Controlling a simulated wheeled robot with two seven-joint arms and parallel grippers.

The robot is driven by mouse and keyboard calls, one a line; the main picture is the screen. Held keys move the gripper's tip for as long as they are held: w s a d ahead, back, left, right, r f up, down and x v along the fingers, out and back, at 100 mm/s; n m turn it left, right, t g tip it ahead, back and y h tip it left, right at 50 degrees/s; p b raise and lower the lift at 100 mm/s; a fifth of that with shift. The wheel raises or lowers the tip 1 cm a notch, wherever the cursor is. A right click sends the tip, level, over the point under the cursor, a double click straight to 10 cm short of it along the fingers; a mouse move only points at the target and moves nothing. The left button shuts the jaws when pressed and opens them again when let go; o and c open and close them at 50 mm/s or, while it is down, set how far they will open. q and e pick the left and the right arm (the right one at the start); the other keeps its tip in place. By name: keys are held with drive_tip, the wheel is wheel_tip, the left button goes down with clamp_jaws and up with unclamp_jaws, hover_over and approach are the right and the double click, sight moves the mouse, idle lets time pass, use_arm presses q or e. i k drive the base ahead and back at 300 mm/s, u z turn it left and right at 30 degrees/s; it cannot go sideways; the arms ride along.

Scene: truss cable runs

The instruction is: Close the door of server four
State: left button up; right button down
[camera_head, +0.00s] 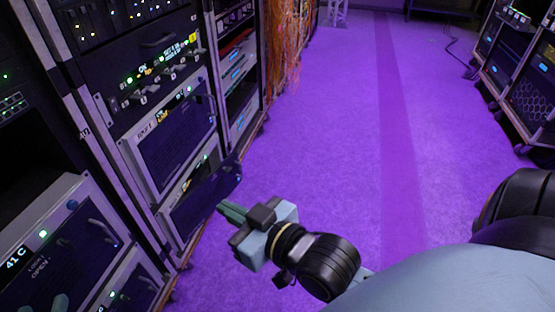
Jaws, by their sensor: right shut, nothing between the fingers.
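A dark door panel (204,203) low on the middle rack stands swung out past the rack's front edge. I cannot read a number on it, so I cannot confirm it is server four's door. Its unit has a lit green light above the panel. My right gripper (228,211) is shut and empty, with its green fingertips pointing left, close to the panel's near side. I cannot tell whether they touch it.
A closed-looking unit with a handle (178,143) sits above the panel. A unit marked 41 C (70,240) is at the lower left. Orange cables (283,40) hang farther back. The purple floor (330,130) is clear toward the rack on the right (525,85).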

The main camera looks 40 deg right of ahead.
sight(191, 213)
drive_tip(key=u, duration=0.5)
drive_tip(key=k, duration=0.2)
drive_tip(key=z, duration=2.05)
drive_tip(key=i, duration=1)
drive_tip(key=u, duration=0.8)
drive_tip(key=i, duration=0.65)
drive_tip(key=u, duration=0.65)
